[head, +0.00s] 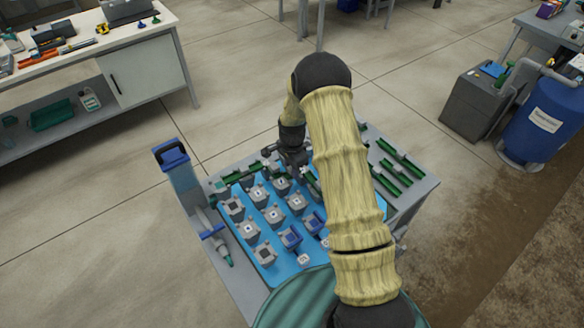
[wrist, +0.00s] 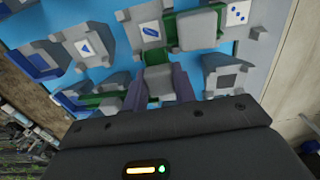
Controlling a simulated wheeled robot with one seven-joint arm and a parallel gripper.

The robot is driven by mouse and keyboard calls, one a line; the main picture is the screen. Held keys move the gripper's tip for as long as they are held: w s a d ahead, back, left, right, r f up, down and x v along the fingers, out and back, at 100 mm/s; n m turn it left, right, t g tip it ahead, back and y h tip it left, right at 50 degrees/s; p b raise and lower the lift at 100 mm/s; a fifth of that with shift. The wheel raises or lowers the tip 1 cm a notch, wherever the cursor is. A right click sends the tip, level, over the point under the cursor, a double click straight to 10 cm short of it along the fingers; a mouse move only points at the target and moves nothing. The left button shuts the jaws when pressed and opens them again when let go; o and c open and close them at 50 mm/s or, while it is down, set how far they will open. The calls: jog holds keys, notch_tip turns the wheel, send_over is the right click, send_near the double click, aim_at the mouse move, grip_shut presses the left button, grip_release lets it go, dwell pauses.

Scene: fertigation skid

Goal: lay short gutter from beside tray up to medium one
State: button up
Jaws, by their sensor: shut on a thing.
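My gripper (head: 293,168) is low over the far part of the blue tray (head: 284,275). In the wrist view its fingers (wrist: 159,88) are closed on a small piece with green and grey on it, apparently the short gutter (wrist: 157,57); the fingers hide part of it. Another green gutter length (wrist: 103,99) shows left of the fingers. In the head view a green gutter (head: 240,175) lies along the tray's far left. Longer green gutters (head: 402,160) lie at the right. I cannot tell which is the medium one, or whether the held piece touches another.
Several grey holders with picture tiles (head: 265,252) stand on the tray. A blue-topped container (head: 178,170) and a grey tool with a green tip (head: 215,240) are at the left edge. My arm hides the tray's right middle. A blue barrel (head: 540,120) stands far right.

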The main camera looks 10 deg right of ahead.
jog(key=shift+f, duration=0.1)
jog(key=o, duration=1)
jog(key=shift+r+p, duration=0.55)
jog(key=shift+r, duration=0.15)
notch_tip(320, 180, up, 12)
jog(key=b, duration=0.2)
jog(key=shift+b, duration=0.4)
